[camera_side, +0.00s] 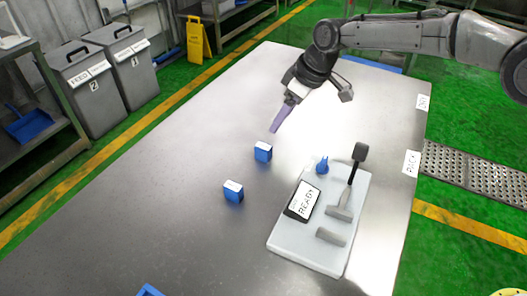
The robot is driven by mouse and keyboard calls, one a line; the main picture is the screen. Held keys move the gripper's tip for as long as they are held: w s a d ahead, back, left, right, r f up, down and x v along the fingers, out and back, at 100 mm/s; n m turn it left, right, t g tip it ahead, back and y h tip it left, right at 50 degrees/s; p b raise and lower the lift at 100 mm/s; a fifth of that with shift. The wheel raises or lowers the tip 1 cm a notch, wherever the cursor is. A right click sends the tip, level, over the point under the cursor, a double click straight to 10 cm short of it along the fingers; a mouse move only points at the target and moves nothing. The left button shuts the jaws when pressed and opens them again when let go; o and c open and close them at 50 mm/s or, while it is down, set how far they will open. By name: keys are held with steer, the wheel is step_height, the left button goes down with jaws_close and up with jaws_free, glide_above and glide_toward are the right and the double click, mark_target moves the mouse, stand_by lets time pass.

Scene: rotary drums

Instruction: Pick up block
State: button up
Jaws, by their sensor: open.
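Two small blue blocks with pale tops lie apart on the grey metal table. The farther block (263,152) is near the table's middle. The nearer block (233,191) is lower and to the left of it. My gripper (275,128) has purple-grey fingers pointing down and left. It is open and empty, above and just beyond the farther block, apart from it. The exact height of the fingertips over the table is hard to tell.
A blue edge (149,290) shows at the bottom. The table's left side is clear.

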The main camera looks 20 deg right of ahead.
mark_target(264, 147)
steer(key=x, duration=0.8)
steer(key=shift+s, duration=0.1)
steer(key=x, duration=0.4)
steer(key=shift+s+a+f, duration=0.1)
steer(key=shift+s+a, duration=0.1)
steer(key=shift+s, duration=0.15)
steer(key=shift+w+a+f, duration=0.15)
steer(key=shift+w+f, duration=0.05)
steer(key=shift+f, duration=0.25)
jaws_close()
